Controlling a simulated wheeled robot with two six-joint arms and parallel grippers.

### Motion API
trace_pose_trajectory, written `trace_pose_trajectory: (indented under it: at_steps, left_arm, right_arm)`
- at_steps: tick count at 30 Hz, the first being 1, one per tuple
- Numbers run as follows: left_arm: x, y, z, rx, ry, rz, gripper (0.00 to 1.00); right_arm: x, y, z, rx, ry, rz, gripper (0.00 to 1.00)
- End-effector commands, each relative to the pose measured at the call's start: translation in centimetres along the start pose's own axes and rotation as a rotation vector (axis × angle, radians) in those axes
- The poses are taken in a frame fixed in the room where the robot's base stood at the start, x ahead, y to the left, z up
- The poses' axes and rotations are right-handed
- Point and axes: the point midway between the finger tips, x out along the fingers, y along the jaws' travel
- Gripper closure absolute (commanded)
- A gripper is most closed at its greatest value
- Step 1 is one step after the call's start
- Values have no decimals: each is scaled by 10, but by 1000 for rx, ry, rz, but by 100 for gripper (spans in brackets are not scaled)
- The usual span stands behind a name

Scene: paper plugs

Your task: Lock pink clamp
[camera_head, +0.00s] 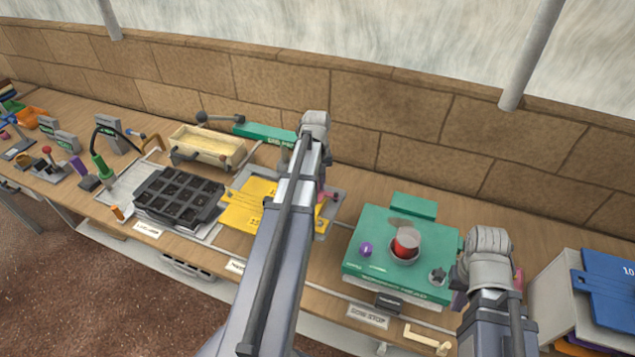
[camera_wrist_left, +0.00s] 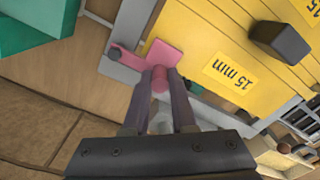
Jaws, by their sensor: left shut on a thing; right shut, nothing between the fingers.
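The pink clamp (camera_wrist_left: 166,54) sits at the edge of a yellow plate in the left wrist view, with a flat pink piece, a short round handle and a pink arm on a grey base. My left gripper (camera_wrist_left: 160,80) is shut on the clamp's round pink handle. In the head view, a bit of the pink clamp (camera_head: 334,196) shows right of my left arm, which hides the rest and most of that gripper. My right gripper (camera_head: 460,290) is shut and empty, beside the right edge of the green box, partly hidden by my arm.
The yellow plate (camera_head: 245,212) is marked 15 mm and has a dark knob. A green box (camera_head: 375,270) with a red plug stands to the right. A black tray (camera_head: 178,197) lies to the left, blue plates (camera_head: 608,285) at far right. A brick wall bounds the back.

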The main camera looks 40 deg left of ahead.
Motion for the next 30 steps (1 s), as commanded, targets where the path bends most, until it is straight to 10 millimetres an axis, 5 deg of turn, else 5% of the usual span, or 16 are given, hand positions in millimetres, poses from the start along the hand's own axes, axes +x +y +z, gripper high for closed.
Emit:
trace_pose_trajectory:
  at_steps: [7,8,15,30]
  left_arm:
    - [0,-1,1,-2,-2,-1,100]
    - [0,-1,1,-2,-2,-1,72]
    - [0,0,1,-1,-2,-1,45]
    - [-12,0,0,-1,-1,-1,45]
  right_arm:
    - [0,0,0,0,0,0,100]
    - [0,0,0,0,0,0,100]
    - [0,0,0,0,0,0,100]
    - [-12,1,1,0,0,0,100]
